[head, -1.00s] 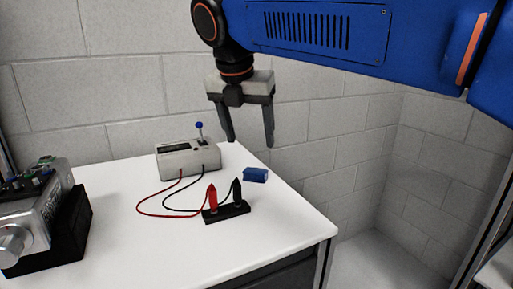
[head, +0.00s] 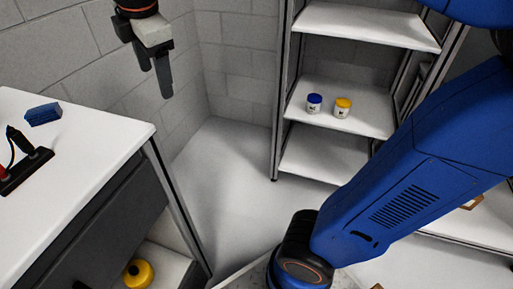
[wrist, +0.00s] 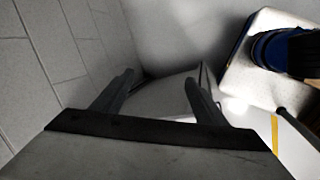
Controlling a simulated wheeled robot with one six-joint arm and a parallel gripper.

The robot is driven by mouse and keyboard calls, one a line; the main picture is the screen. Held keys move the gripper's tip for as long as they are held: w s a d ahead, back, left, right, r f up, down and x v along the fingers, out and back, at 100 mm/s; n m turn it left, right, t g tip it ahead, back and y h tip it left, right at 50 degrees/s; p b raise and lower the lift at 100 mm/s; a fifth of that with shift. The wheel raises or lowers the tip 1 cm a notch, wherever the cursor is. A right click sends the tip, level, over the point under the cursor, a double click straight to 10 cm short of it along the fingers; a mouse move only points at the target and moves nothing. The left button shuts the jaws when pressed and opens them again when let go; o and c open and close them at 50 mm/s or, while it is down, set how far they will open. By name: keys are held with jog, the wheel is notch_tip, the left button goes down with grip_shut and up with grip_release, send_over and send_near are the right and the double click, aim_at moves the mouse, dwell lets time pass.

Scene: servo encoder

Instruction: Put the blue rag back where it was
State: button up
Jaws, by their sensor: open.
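The blue rag (head: 43,114), a small folded-looking block, lies on the white tabletop (head: 75,180) near its back edge, at the left of the head view. My gripper (head: 158,82) hangs in the air at the upper left of the head view, right of the rag and apart from it. Its fingers point down. The wrist view shows the two fingers (wrist: 158,80) spread with nothing between them. The rag is not recognisable in the wrist view.
A black holder (head: 25,170) with probes stands beside the rag. A shelf rack carries a blue-lidded jar (head: 314,103) and a yellow-lidded jar (head: 342,108). A yellow round object (head: 138,273) sits below the table. Floor between table and rack is clear.

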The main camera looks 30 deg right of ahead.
jog(key=s+d+f+m, duration=1.5)
jog(key=d+f+m, duration=0.2)
jog(key=f+m, duration=0.2)
jog(key=shift+s+d+f+m+t, duration=0.15)
jog(key=shift+s+f+m+t, duration=0.2)
jog(key=shift+f+m+t, duration=0.05)
jog(key=shift+c, duration=0.2)
